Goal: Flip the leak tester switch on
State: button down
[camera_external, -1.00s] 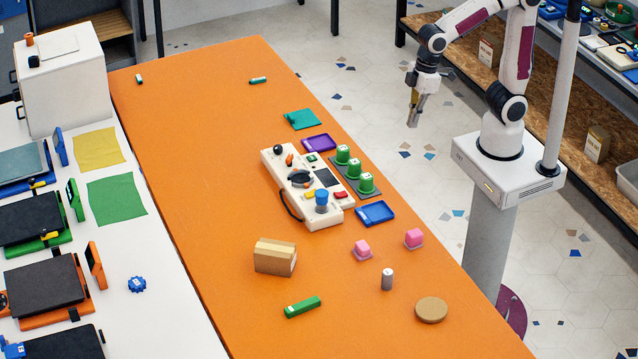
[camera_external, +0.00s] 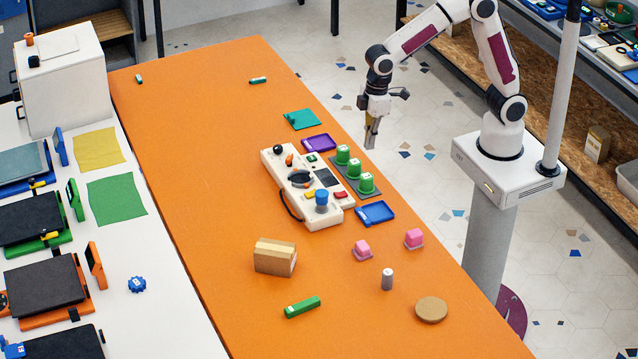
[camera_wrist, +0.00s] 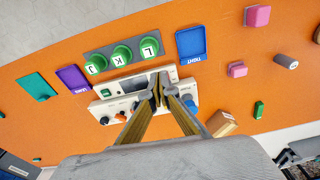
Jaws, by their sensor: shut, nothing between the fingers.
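The leak tester is a long cream box (camera_external: 273,158) lying on the orange table. It carries a black knob, an orange lever switch (camera_external: 290,159), a dark round dial, a dark screen, yellow and red buttons and a blue knob (camera_external: 321,198). My gripper (camera_external: 370,146) is shut and empty, held in the air above and to the right of the tester. In the wrist view my gripper (camera_wrist: 160,92) points down over the tester (camera_wrist: 111,108) and hides its middle. The orange lever (camera_wrist: 120,116) shows left of the fingers; its exact position is unclear.
Green cups (camera_external: 366,181) marked with letters stand on a dark strip along the tester. A purple tray (camera_external: 319,142) and a blue tray (camera_external: 375,212) lie nearby. A cardboard box (camera_external: 274,257) sits in front. The table's left part is clear.

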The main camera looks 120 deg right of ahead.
jog(key=w+d+t, duration=0.1)
jog(key=w, duration=0.6)
jog(key=shift+w+r+n, duration=0.2)
jog(key=shift+w+n, duration=0.1)
jog(key=shift+w, duration=0.05)
jog(key=shift+d+f, duration=0.1)
send_near(336, 192)
jog(key=f, duration=0.2)
jog(key=w+f, duration=0.1)
jog(key=f, duration=0.2)
jog(key=shift+w, duration=0.2)
jog(key=shift+w+f, duration=0.15)
jog(key=shift+f, duration=0.65)
